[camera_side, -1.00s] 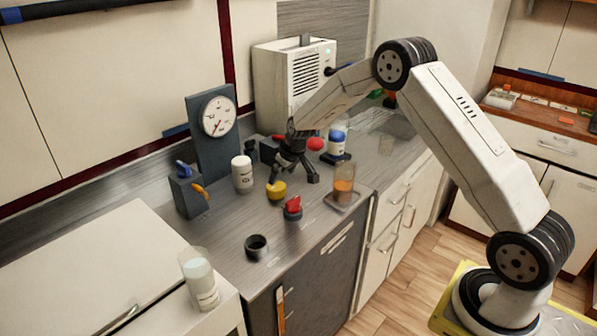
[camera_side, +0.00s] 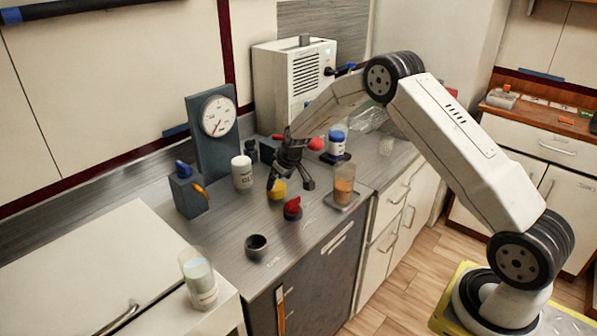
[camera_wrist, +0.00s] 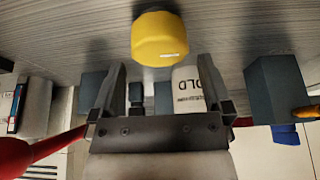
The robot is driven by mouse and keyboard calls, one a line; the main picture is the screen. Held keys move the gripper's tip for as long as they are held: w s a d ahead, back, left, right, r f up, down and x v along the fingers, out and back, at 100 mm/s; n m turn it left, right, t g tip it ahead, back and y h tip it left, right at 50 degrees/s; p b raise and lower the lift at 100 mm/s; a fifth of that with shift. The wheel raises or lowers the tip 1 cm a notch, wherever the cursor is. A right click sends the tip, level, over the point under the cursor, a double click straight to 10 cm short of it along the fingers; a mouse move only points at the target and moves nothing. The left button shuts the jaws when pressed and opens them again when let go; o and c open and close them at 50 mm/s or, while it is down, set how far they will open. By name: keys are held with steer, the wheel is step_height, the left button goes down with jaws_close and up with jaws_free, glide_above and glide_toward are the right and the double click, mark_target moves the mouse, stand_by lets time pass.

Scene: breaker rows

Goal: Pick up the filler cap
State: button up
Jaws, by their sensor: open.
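The filler cap, which I take to be the small yellow cap (camera_side: 279,192), sits on the grey worktop in the side view. In the wrist view the yellow cap (camera_wrist: 160,38) is just beyond my fingertips and lines up with the gap between them. My gripper (camera_side: 290,185) is open and empty above and beside the cap, and one dark finger partly covers the cap in the side view. The two spread fingers (camera_wrist: 162,66) also show in the wrist view. I cannot tell whether a finger touches the cap.
A red-topped dark knob (camera_side: 292,207) is close in front of the cap. A white labelled jar (camera_side: 242,173) and a dark block with an orange lever (camera_side: 188,194) stand left. A beaker of orange liquid (camera_side: 344,190) stands right. A dark ring (camera_side: 256,246) lies near the front edge.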

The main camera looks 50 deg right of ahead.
mark_target(276, 185)
steer(key=shift+x, duration=2.45)
steer(key=c, duration=1)
steer(key=shift+r, duration=0.2)
steer(key=shift+r, duration=0.45)
step_height(276, 185, up, 2)
steer(key=s+a+r, duration=0.2)
steer(key=s+r, duration=0.7)
steer(key=s, duration=0.4)
steer(key=shift+s+a+r, duration=0.15)
steer(key=shift+s+r, duration=0.25)
